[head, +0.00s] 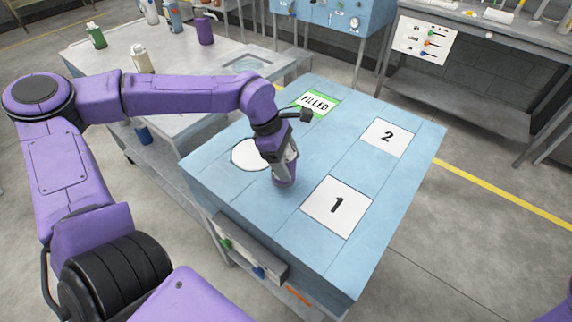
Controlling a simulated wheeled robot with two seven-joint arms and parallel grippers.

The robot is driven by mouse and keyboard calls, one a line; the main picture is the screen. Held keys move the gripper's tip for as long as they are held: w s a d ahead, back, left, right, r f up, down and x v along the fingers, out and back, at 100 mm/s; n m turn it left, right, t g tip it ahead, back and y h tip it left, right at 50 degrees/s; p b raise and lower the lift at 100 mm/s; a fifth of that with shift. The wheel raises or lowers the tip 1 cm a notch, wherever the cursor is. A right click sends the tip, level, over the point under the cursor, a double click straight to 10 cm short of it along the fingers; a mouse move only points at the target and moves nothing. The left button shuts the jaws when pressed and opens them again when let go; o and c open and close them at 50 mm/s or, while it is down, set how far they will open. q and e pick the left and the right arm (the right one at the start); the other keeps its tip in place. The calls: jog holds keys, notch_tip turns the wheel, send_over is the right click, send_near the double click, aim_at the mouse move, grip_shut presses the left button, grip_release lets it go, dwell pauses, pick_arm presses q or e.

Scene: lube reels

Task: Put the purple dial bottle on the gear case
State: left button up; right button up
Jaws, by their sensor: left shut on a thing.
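My left gripper (287,158) points down over the blue-topped bench (285,235). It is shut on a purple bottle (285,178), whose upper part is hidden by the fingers. The bottle is low over the blue top, between the white circle (250,154) and the white square marked 1 (337,207). I cannot tell whether its base touches the top. The bottle's dial does not show clearly. I cannot tell for sure which thing is the gear case. My right gripper is out of view.
The blue top also bears a square marked 2 (387,137) and a green-edged FILLED label (315,103). A grey table (100,55) at the back left holds a green bottle (96,35), a cream bottle (142,59) and a purple container (205,29). A blue cabinet (318,15) stands behind.

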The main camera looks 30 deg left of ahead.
pick_arm(q)
jog(key=shift+a+f, duration=0.1)
jog(key=shift+f, duration=0.95)
jog(key=shift+f, duration=0.2)
jog(key=o, duration=1.3)
jog(key=shift+c, duration=0.2)
jog(key=v, duration=1.2)
jog(key=shift+r, duration=0.25)
